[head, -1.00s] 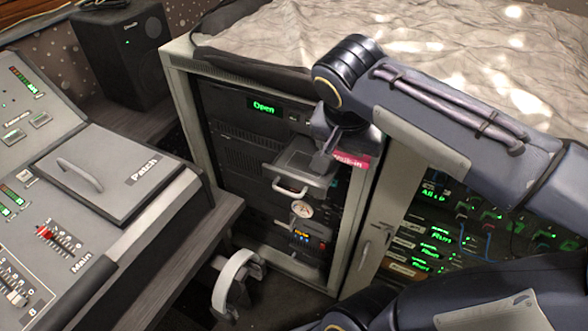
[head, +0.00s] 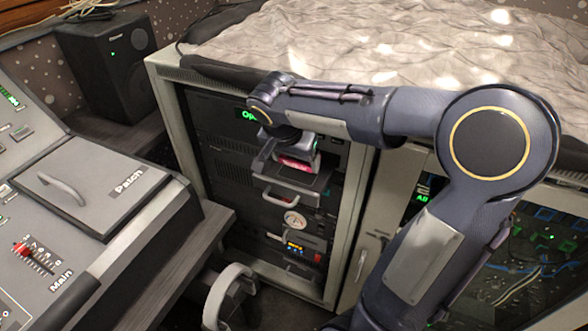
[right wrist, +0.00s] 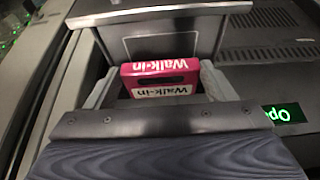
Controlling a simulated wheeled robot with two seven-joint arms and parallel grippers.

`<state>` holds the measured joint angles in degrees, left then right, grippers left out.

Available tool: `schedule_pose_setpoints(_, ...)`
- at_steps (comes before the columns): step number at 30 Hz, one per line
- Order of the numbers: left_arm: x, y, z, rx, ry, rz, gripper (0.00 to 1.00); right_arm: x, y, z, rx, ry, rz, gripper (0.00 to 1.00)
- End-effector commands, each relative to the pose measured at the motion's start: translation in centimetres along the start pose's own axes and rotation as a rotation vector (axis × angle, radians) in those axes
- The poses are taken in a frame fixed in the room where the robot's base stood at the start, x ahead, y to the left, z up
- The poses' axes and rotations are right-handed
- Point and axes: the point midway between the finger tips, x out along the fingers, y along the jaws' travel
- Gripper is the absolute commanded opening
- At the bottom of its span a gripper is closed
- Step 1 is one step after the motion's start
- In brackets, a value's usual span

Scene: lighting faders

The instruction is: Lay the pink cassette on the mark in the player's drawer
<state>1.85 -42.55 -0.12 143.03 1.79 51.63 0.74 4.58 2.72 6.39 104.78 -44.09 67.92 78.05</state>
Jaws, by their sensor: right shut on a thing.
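The pink cassette (head: 296,163), labelled "Walk-in", is in my right gripper (head: 288,156), at the player's drawer. In the right wrist view the cassette (right wrist: 160,78) stands between the two grey fingers of the shut right gripper (right wrist: 157,88). The player's drawer (head: 292,194) is pulled out of the rack and has a handle on its front. In the right wrist view part of the drawer floor (right wrist: 200,30) shows beyond the cassette, with a thin pale outline mark. I cannot tell whether the cassette touches the drawer. My left gripper is not in view.
The rack (head: 165,105) shows a green "Open" display, partly covered by my right arm. A mixing desk with a Patch lid (head: 95,185) stands at the left, a speaker (head: 105,65) behind it. A pale curved band (head: 228,290) is below the drawer. A rumpled cloth (head: 330,45) covers the rack top.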

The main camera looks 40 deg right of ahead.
Motion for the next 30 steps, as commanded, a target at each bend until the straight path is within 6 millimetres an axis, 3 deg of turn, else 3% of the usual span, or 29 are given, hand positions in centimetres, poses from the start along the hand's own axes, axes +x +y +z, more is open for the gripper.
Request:
schedule_pose_setpoints(6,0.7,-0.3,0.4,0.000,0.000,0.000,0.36,3.1,-0.2,1.1,-0.001,-0.001,0.003,0.54)
schedule_pose_setpoints(18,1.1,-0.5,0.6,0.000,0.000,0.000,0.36,3.6,-0.2,1.4,-0.001,0.000,0.001,0.54)
schedule_pose_setpoints(19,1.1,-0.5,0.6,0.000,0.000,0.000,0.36,3.6,-0.2,1.4,-0.001,0.000,0.001,0.79)
schedule_pose_setpoints(23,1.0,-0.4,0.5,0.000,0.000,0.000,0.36,3.5,-0.2,1.3,-0.001,-0.001,0.002,0.96)
schedule_pose_setpoints(24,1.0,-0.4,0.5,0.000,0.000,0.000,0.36,3.5,-0.2,1.3,-0.001,-0.001,0.002,0.99)
schedule_pose_setpoints(30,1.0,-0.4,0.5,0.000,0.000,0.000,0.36,3.5,-0.2,1.3,-0.001,-0.001,0.002,0.99)
